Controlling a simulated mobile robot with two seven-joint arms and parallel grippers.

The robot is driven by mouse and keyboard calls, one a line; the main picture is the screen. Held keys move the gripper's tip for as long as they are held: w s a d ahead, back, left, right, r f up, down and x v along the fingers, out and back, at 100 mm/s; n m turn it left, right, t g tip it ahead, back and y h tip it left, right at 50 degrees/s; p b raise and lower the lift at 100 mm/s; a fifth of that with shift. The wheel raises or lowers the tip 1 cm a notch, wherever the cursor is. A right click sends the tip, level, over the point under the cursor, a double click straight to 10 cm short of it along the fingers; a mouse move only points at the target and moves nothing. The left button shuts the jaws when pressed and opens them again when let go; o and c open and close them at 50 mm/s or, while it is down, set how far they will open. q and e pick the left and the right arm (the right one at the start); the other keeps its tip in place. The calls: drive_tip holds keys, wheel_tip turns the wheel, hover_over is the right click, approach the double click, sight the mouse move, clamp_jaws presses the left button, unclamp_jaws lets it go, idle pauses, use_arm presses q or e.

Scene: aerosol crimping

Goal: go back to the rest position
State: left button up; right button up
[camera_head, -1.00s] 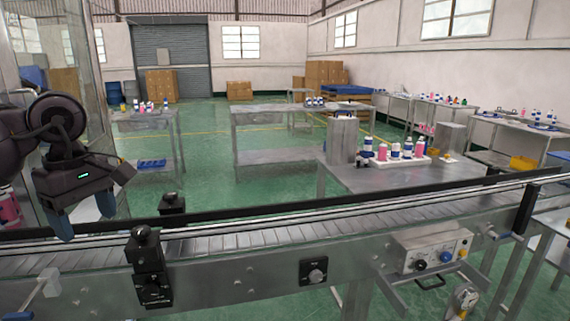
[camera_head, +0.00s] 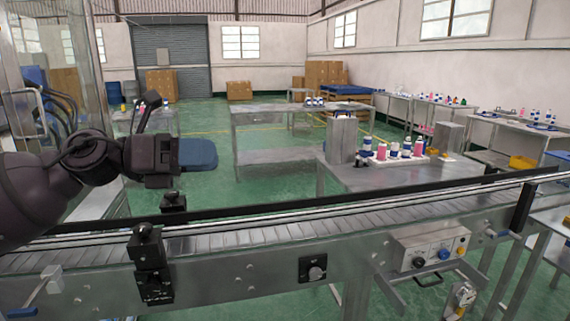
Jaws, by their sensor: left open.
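My left gripper (camera_head: 197,154) is raised above the far side of the conveyor, at the left of the head view. It points to the right, and a blue finger pad shows at its tip. I see nothing held in it. My left arm comes in from the left edge, in front of the glass-walled cabinet. My right gripper is not in view.
The conveyor (camera_head: 285,221) with its side rails crosses the whole front, and its belt looks empty. A black sensor post (camera_head: 149,262) and a control box (camera_head: 432,249) are on its near side. Behind it a table (camera_head: 375,178) holds several bottles.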

use_arm(q)
drive_tip(key=w+a+f+n+t+y, duration=0.25)
drive_tip(key=f+n+t, duration=0.55)
drive_tip(key=n, duration=0.6)
drive_tip(key=w+a+f+n+t+y, duration=0.2)
drive_tip(key=a+f+n+t+y, duration=0.3)
drive_tip(key=f+n, duration=0.65)
drive_tip(key=s+a+f+n+y, duration=0.2)
drive_tip(key=s+f+n, duration=0.1)
drive_tip(key=f+n, duration=0.35)
drive_tip(key=s+a+f+n+y, duration=0.1)
drive_tip(key=s+f+n+y, duration=0.15)
drive_tip(key=f+n, duration=0.35)
drive_tip(key=s+a+f+n+g+y, duration=0.2)
drive_tip(key=s+f+n, duration=0.1)
drive_tip(key=s+f, duration=0.8)
drive_tip(key=s+a+f+n+g+y, duration=0.2)
drive_tip(key=s+f+n+g+y, duration=0.1)
drive_tip(key=s+f, duration=0.8)
drive_tip(key=shift+s+n, duration=0.6)
drive_tip(key=shift+s, duration=0.5)
drive_tip(key=shift+a, duration=0.1)
